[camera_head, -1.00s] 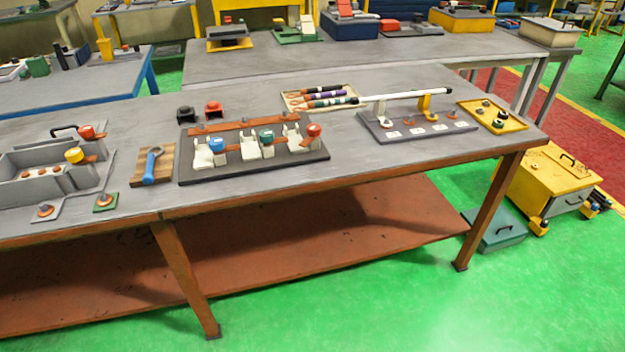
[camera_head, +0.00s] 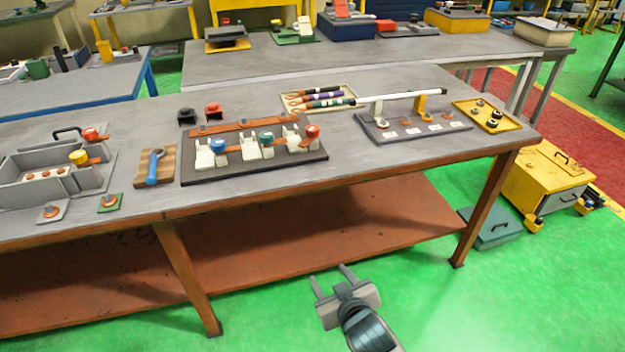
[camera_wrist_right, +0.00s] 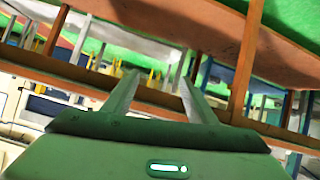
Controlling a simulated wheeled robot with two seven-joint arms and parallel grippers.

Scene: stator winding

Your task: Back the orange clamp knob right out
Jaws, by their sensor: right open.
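Orange-red knobs show in the head view. One knob (camera_head: 312,131) stands at the right end of a dark fixture (camera_head: 255,172), in line with a blue knob (camera_head: 218,145) and a green knob (camera_head: 266,137) by white blocks. Another orange-red knob (camera_head: 91,134) is on the grey tray fixture (camera_head: 35,170) at the left, near a yellow knob (camera_head: 79,157). I cannot tell which is the clamp knob. My right gripper (camera_head: 328,275) is open and empty, low in front of the bench and well apart from the knobs. Its fingers also show in the right wrist view (camera_wrist_right: 158,78). My left gripper is out of view.
The bench (camera_head: 370,158) has a front edge and a lower shelf (camera_head: 320,230) near my right gripper. A wooden block with a blue-handled tool (camera_head: 152,167) lies between the fixtures. A white rod (camera_head: 400,97) rests on stands at the right. Green floor is open in front.

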